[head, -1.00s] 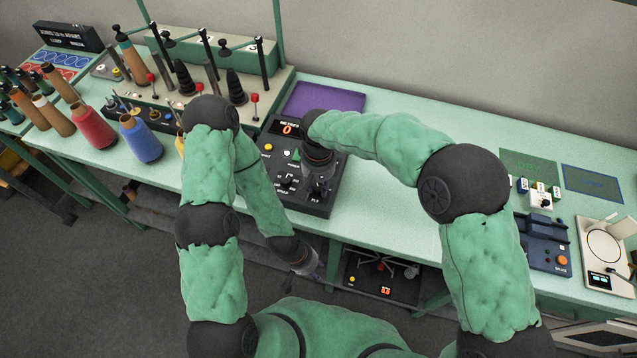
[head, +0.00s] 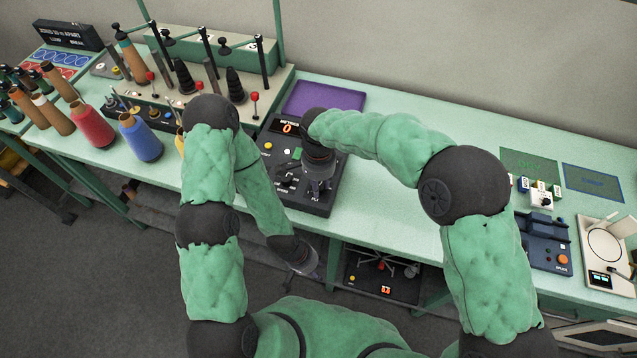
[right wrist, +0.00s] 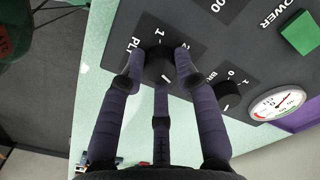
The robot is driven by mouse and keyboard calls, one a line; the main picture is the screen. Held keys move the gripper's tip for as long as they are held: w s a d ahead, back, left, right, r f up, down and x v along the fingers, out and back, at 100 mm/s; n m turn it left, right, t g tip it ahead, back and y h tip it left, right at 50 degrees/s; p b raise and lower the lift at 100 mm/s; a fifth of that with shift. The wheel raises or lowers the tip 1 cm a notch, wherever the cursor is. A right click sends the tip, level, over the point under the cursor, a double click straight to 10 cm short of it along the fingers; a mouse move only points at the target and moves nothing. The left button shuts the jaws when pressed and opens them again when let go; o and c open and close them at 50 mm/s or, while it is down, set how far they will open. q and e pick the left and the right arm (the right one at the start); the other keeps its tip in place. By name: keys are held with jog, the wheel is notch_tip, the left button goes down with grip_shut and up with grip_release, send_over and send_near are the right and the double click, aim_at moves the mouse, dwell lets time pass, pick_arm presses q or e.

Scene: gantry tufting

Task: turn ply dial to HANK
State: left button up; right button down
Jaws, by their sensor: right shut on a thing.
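The ply dial (right wrist: 160,62) is a black round knob on a dark control box (head: 270,176). In the right wrist view the "PLY" label is partly hidden behind a finger, and the marks 1 and 2 show beyond the knob. A white mark shows on the knob's near side. I cannot make out HANK. My right gripper (right wrist: 160,72) is shut on the dial, with dark fingers around it; in the head view it is above the box's front right corner (head: 319,184). My left gripper (head: 309,268) hangs by the table's front edge, apart from the box; its fingers are unclear.
A second knob (right wrist: 228,95), a round gauge (right wrist: 277,103) and a green power button (right wrist: 300,32) are near the dial. A purple tray (head: 322,98) lies behind the box. Coloured yarn cones stand at left. The green table right of the box is partly clear.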

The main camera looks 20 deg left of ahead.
jog(key=m, duration=0.4)
jog(key=shift+m, duration=0.3)
jog(key=shift+m+b, duration=0.4)
jog(key=shift+m, duration=1.1)
jog(key=c, duration=0.9)
grip_release()
notch_tip(320, 180, up, 12)
